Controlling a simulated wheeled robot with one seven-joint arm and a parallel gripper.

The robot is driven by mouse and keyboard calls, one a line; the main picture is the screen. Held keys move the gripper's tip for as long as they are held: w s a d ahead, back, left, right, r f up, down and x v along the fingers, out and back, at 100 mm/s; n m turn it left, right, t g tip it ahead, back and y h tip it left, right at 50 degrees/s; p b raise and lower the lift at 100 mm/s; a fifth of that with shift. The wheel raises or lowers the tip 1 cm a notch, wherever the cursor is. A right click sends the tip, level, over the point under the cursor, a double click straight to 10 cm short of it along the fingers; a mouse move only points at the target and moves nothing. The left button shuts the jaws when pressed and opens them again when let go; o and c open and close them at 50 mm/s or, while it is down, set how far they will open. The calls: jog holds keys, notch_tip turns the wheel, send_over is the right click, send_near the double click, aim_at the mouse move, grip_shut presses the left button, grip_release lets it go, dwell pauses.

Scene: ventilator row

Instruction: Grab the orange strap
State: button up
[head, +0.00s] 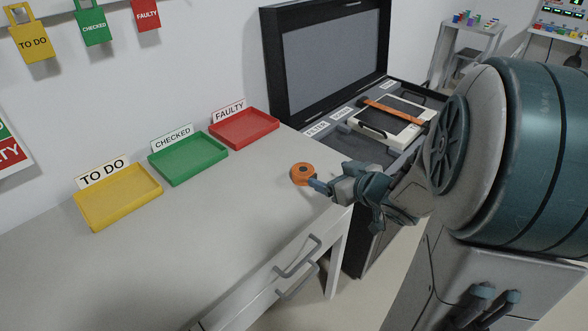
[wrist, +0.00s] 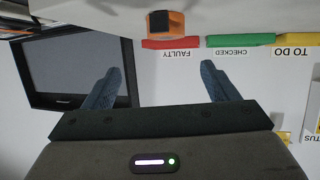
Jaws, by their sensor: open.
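An orange strap (head: 395,112) lies across the top of a white-framed device (head: 375,124) in the dark open case, to the right of the table. A round orange object with a dark centre (head: 303,173), perhaps a roll, is on the table near its right edge. It also shows at the top of the wrist view (wrist: 176,20). My gripper (head: 319,185) is close to this round object, to its right in the head view; I cannot tell whether they touch. In the wrist view my gripper (wrist: 162,80) is open with nothing between its fingers.
Yellow (head: 120,212), green (head: 188,172) and red (head: 244,139) trays stand along the wall side of the table. The case's raised lid (head: 330,58) stands behind the device. A drawer handle (head: 298,257) sticks out at the front. The table's left front is clear.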

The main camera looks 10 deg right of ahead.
aim_at(304, 170)
jog(key=shift+w+a+f+y+p, duration=0.3)
jog(key=shift+a+f+y+p, duration=0.25)
jog(key=shift+a+y+p, duration=0.1)
jog(key=shift+w+a+f+p, duration=0.3)
jog(key=shift+w+p, duration=0.25)
jog(key=shift+p, duration=0.1)
jog(key=x, duration=0.2)
jog(key=b+x, duration=0.1)
jog(key=x, duration=0.2)
jog(key=shift+w+f, duration=0.15)
jog(key=shift+f, duration=0.25)
jog(key=shift+d+b+x, duration=0.15)
jog(key=shift+b+x, duration=0.3)
jog(key=shift+x, duration=1)
jog(key=shift+d+b+x, duration=0.2)
jog(key=shift+b+x, duration=0.2)
jog(key=shift+x, duration=1.1)
jog(key=shift+w, duration=0.15)
jog(key=shift+c, duration=0.2)
jog(key=c, duration=1)
